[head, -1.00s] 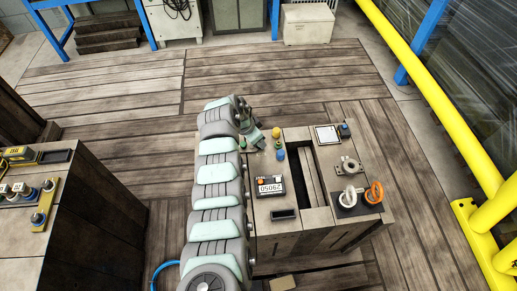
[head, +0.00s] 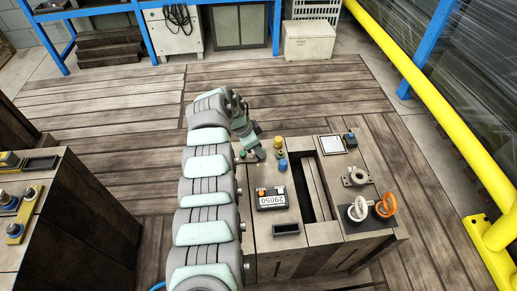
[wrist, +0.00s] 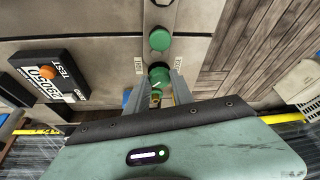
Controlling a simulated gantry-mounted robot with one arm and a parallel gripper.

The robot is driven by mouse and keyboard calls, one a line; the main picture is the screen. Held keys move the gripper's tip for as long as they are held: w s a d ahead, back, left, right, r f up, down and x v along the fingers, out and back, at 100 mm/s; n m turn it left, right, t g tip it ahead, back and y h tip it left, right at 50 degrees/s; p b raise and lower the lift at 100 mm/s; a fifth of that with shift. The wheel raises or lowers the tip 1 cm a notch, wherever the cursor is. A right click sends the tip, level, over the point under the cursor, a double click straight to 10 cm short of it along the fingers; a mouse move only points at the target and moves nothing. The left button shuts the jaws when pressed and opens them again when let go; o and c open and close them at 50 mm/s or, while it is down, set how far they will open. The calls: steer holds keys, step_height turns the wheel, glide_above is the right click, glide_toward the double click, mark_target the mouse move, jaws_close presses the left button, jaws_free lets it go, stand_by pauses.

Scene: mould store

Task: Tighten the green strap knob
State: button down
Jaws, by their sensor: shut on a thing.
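My gripper (wrist: 160,92) points down at the bench top, with one finger on each side of a green knob (wrist: 158,74). It is shut on this knob, which carries a small white mark. A second green knob (wrist: 160,38) stands just beyond it in the wrist view, apart from the fingers. In the head view my gripper (head: 260,154) is at the bench's far left part, and it largely hides the held knob. The other green knob (head: 242,154) shows just left of it there.
A black counter box (head: 271,198) reading 29050 with an orange button sits nearby. A yellow-topped knob (head: 278,141) and a blue knob (head: 283,165) stand right of my gripper.

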steer(key=shift+f, duration=0.1)
steer(key=c, duration=1.1)
jaws_free()
steer(key=p+v, duration=0.4)
steer(key=v, duration=0.7)
